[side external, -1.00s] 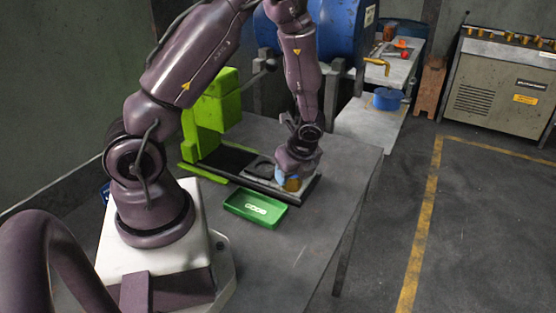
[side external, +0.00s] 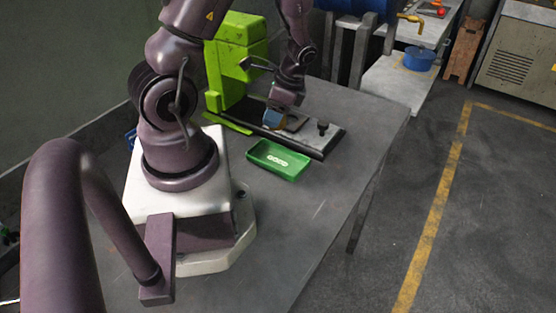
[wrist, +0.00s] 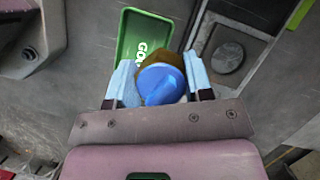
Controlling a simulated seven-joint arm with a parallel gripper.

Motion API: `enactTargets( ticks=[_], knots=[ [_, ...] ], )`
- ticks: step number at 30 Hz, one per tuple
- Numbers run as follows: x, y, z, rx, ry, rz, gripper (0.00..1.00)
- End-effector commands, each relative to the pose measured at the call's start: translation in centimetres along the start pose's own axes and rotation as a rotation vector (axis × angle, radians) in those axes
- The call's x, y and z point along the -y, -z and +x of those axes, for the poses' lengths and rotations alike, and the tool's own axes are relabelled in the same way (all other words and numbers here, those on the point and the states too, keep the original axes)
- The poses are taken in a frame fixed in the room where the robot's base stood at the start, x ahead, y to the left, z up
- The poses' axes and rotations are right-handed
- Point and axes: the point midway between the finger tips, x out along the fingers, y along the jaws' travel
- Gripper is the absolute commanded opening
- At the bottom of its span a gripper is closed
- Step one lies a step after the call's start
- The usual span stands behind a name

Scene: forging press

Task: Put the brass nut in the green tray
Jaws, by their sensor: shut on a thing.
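My gripper (side external: 274,118) hangs over the press bed with its light blue fingers shut on the brass nut (wrist: 158,57). In the wrist view the nut sits between the two fingers, with a blue rounded shape in front that hides part of it. The side view shows only a little of the nut, partly behind the fingers. The green tray (side external: 262,151) lies on the table in front of the bed, with white lettering inside and no nut in it. In the wrist view the tray (wrist: 131,37) is beyond the fingers, up and left.
The lime green press (side external: 232,60) stands behind the bed. A dark upright peg (side external: 322,128) stands on the bed's right part, and a round disc (wrist: 228,57) shows there in the wrist view. Table space right of the tray is clear.

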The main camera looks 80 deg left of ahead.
Motion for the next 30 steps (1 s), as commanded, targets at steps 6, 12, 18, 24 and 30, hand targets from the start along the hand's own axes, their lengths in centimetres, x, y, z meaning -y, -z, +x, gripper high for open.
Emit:
enactTargets(
  ticks=[6, 12, 18, 24, 30],
  knots=[
    [-1.4, -2.2, 0.2, 0.009, -0.144, -0.334, 0.02],
    [-2.8, -2.2, 0.1, 0.029, -0.223, -0.5, 0.02],
    [-3.1, -1.5, 2.3, 0.045, -0.237, -0.535, 0.02],
    [-3.1, -0.6, 4.2, 0.041, -0.234, -0.534, 0.02],
    [-3.2, 0.2, 6.6, 0.043, -0.234, -0.532, 0.02]
  ],
)
